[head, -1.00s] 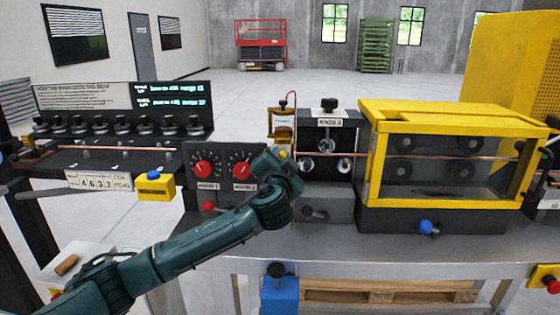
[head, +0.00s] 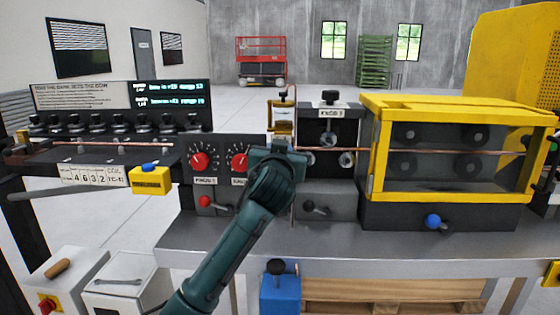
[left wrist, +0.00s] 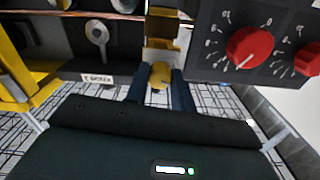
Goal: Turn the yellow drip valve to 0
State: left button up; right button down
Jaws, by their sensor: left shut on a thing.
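The yellow drip valve (left wrist: 158,74) shows in the left wrist view, below a brass and amber oiler body (left wrist: 162,42). My left gripper (left wrist: 160,86) is shut on the valve, with one dark finger on each side of it. In the head view my left gripper (head: 281,146) is just below the oiler (head: 283,118), and my wrist hides the valve there. I cannot read any scale mark for the valve. My right gripper is in neither view.
Close beside the gripper is a dark panel with red dial knobs (head: 200,160). A black roller stand (head: 330,130) and a yellow-framed guard box (head: 450,108) stand to the right. A copper tube (head: 430,151) runs through them. The steel bench front (head: 400,240) is mostly clear.

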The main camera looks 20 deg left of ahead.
pick_arm(q)
jog(key=n+b, duration=0.1)
jog(key=n, duration=0.3)
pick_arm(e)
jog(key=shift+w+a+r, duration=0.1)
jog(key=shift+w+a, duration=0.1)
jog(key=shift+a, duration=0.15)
pick_arm(q)
jog(key=shift+n, duration=0.3)
jog(key=o, duration=1)
jog(key=shift+s, duration=0.1)
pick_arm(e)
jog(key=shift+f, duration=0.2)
